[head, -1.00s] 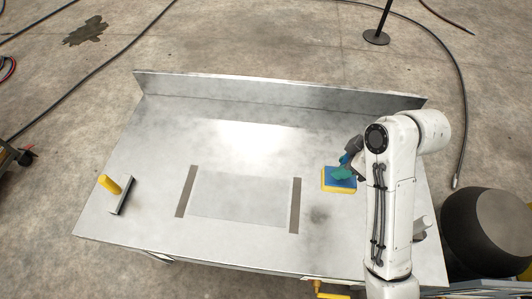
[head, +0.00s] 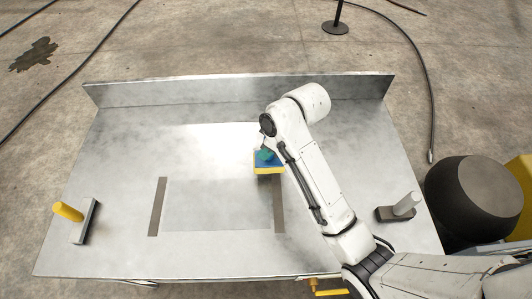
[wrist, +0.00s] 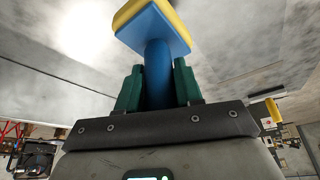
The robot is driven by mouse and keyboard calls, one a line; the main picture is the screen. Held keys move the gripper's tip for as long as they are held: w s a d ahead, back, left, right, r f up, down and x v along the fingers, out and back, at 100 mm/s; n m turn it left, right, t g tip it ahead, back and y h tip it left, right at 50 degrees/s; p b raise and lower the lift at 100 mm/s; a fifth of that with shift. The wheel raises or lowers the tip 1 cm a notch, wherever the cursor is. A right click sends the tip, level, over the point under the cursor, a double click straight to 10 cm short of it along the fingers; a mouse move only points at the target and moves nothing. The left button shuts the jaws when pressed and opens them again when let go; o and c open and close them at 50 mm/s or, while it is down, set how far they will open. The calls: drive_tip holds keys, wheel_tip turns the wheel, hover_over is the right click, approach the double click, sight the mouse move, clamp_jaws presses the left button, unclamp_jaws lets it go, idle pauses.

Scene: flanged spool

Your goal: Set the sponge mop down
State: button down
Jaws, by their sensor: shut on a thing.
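The sponge mop has a blue handle, a blue plate and a yellow sponge (head: 269,171). In the head view it is at the upper end of the right dark strip and seems held just above the metal table (head: 110,150). My gripper (head: 266,154) shows green fingers around its handle. In the wrist view my gripper (wrist: 158,88) is shut on the blue handle (wrist: 159,72), one green finger on each side. The sponge (wrist: 129,12) is at the far end, its underside hidden there.
Two dark strips (head: 158,207) (head: 279,208) flank a plain rectangular area on the table. A yellow-handled tool (head: 68,211) stands at the left. A grey block with a pale round handle (head: 400,206) stands at the right. A low wall runs along the back edge.

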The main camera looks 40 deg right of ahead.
drive_tip(key=shift+w+a+f, duration=0.1)
drive_tip(key=shift+w+f, duration=0.1)
drive_tip(key=shift+f, duration=0.1)
drive_tip(key=shift+f+p, duration=0.35)
drive_tip(key=shift+f, duration=1.25)
drive_tip(key=c, duration=0.7)
unclamp_jaws()
drive_tip(key=shift+f, duration=0.1)
drive_tip(key=shift+c, duration=0.2)
